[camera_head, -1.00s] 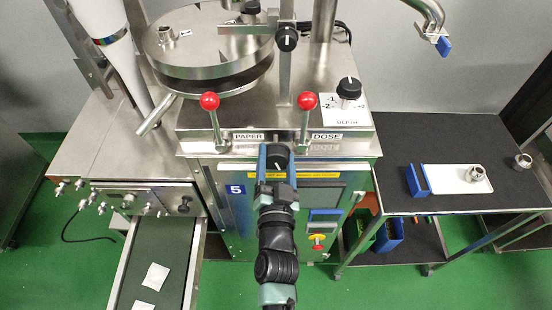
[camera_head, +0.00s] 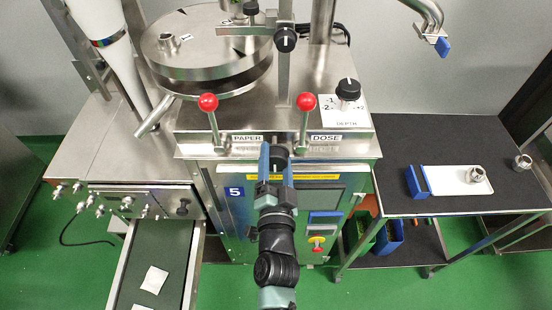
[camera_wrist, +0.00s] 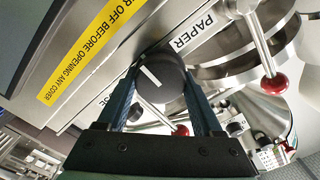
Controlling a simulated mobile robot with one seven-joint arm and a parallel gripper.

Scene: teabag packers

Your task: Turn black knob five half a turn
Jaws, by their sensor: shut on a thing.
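A round black knob (camera_head: 278,158) with a white pointer line is on the machine's front, below and between the PAPER (camera_head: 247,139) and DOSE (camera_head: 326,138) labels. It also shows in the wrist view (camera_wrist: 168,89), with its white line slanted. My gripper (camera_head: 277,152) reaches it from the front, one finger on each side, and is shut on it. In the wrist view the fingers (camera_wrist: 160,85) lie along the knob's two sides. A blue sign with a 5 (camera_head: 235,191) is on the cabinet to the left.
Red-ball levers (camera_head: 208,102) and (camera_head: 306,101) stand left and right above the knob. A black DEPTH knob (camera_head: 347,89) is on top. A yellow warning strip (camera_head: 320,178) and a red stop button (camera_head: 317,240) are close by. A black side table (camera_head: 440,145) stands right.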

